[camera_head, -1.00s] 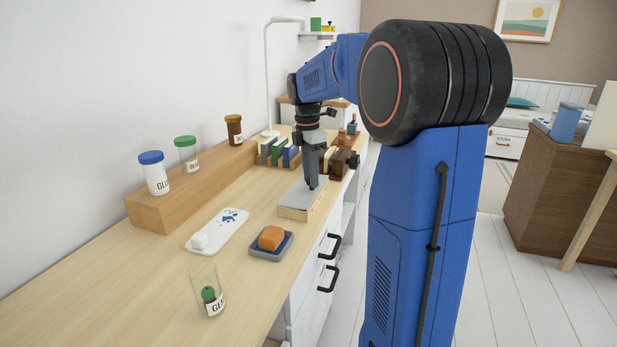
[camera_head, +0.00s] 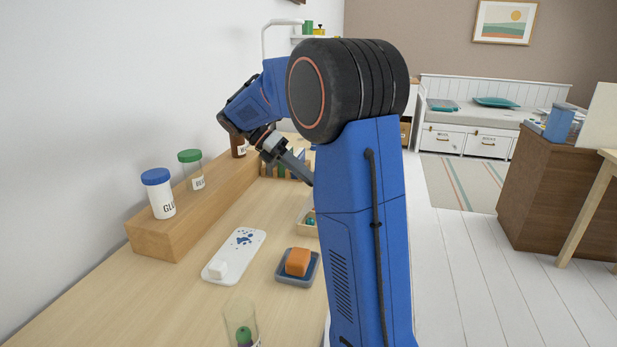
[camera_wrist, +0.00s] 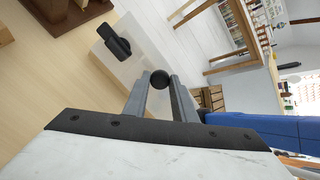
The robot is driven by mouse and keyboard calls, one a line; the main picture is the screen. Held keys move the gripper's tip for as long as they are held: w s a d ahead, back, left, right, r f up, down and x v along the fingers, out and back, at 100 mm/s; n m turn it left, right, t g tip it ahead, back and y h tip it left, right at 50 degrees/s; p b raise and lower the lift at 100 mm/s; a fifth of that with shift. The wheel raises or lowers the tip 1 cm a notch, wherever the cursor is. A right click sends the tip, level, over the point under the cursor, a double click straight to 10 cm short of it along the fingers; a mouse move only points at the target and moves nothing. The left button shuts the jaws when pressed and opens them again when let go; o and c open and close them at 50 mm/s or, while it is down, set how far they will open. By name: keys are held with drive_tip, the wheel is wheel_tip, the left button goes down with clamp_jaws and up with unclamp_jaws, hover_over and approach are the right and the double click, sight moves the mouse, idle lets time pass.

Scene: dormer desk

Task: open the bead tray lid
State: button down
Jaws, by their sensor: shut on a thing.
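In the wrist view my gripper (camera_wrist: 160,85) is shut on a small round black knob (camera_wrist: 160,77), seemingly the lid's. In the head view my gripper is tilted, with its fingers reaching down right and their tips behind my arm.
A blue dish with an orange block (camera_head: 297,262), a white tray (camera_head: 222,252) and a clear jar (camera_head: 242,325) stand nearer on the desk. Capped jars (camera_head: 160,193) stand on a wooden riser (camera_head: 150,238) by the wall.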

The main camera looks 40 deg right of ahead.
drive_tip(key=shift+w+a+f+g+h, duration=0.1)
drive_tip(key=shift+w+a+g+h, duration=0.3)
drive_tip(key=shift+w+g+h, duration=0.3)
